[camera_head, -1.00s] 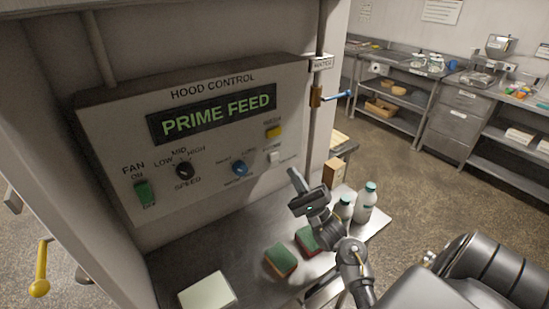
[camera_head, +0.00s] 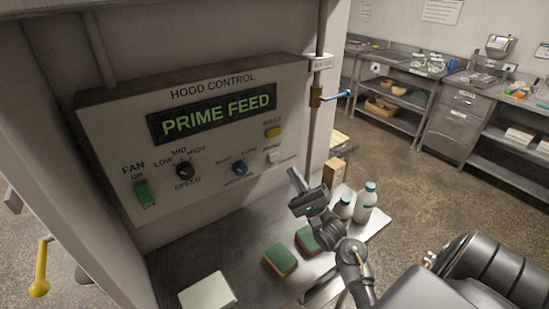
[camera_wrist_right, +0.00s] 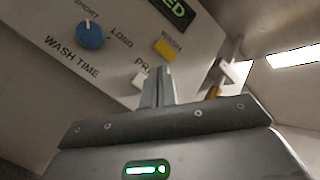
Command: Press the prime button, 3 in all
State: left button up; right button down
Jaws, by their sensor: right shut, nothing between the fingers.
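The hood control panel (camera_head: 205,150) stands at the left in the head view, and its display (camera_head: 213,114) reads "PRIME FEED". The white prime button (camera_head: 274,156) sits at the panel's lower right, below the yellow wash button (camera_head: 273,132). In the right wrist view the white prime button (camera_wrist_right: 139,80) is just left of the fingertips, its label partly hidden by the fingers. My right gripper (camera_head: 294,176) is shut and empty, just below and right of the prime button in the head view. In the wrist view its fingers (camera_wrist_right: 161,72) point at the panel. I cannot tell whether they touch it. My left gripper is out of view.
The panel also has a green fan switch (camera_head: 144,193), a black speed knob (camera_head: 184,170) and a blue wash time knob (camera_head: 239,168). Below, a metal table holds sponges (camera_head: 281,260), white bottles (camera_head: 365,201) and a pale block (camera_head: 207,292). A blue-handled valve (camera_head: 335,96) is on the pipe.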

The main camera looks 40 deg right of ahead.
aim_at(274, 156)
dwell(0.7)
jog(key=s+n+b, duration=0.1)
jog(key=n, duration=0.4)
jog(key=s+n+h+b, duration=0.1)
jog(key=n+b, duration=0.1)
jog(key=n, duration=0.3)
jog(key=s+n+h+b, duration=0.1)
jog(key=n+b, duration=0.1)
jog(key=n, duration=0.3)
jog(key=shift+s+a, duration=0.2)
jog(key=shift+s, duration=0.2)
jog(key=w+b, duration=0.3)
jog(key=w, duration=0.5)
jog(key=shift+w, duration=0.4)
jog(key=shift+d, duration=0.1)
dwell(1.3)
